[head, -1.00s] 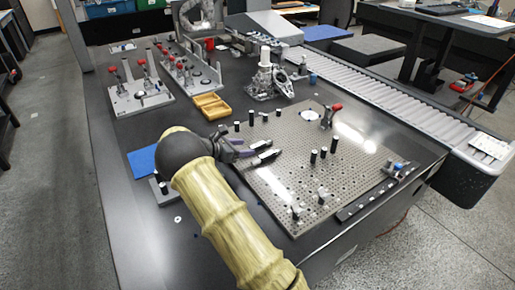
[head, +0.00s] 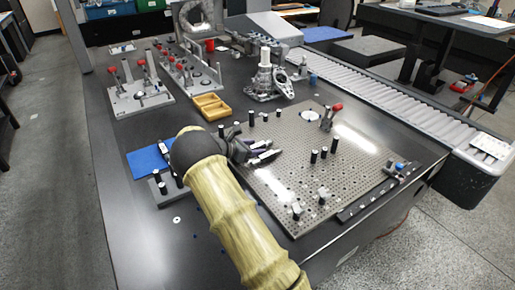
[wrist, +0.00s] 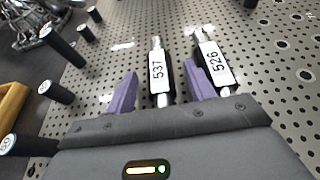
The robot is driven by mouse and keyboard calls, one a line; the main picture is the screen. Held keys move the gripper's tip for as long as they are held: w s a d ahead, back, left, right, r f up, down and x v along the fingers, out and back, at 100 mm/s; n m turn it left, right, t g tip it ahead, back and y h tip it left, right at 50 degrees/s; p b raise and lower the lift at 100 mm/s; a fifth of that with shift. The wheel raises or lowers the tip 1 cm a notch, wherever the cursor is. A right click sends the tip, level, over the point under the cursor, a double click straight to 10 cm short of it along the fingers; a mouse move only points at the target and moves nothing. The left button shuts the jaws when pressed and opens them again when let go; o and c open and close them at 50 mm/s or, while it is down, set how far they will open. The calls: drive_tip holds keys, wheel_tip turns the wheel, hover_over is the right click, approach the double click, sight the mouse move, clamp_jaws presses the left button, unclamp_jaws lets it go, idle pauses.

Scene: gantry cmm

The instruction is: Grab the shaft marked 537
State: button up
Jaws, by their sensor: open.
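The shaft marked 537 (wrist: 157,72) lies on the perforated plate (wrist: 275,90), a metal rod with a white label. In the head view my gripper (head: 249,151) is low over the plate's left part, and the labels are too small to read there.
Several black pegs stand on the plate, some (wrist: 62,46) left of the gripper in the wrist view. A yellow tray (head: 211,106) and a blue mat (head: 148,160) are left of the plate. A red-handled clamp (head: 331,115) stands at its far edge.

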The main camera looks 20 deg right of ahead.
sight(253, 146)
clamp_jaws()
drive_tip(key=shift+r, duration=0.15)
wheel_tip(253, 146, up, 10)
drive_tip(key=shift+f+p, duration=0.1)
drive_tip(key=shift+p, duration=0.9)
drive_tip(key=shift+w, duration=0.1)
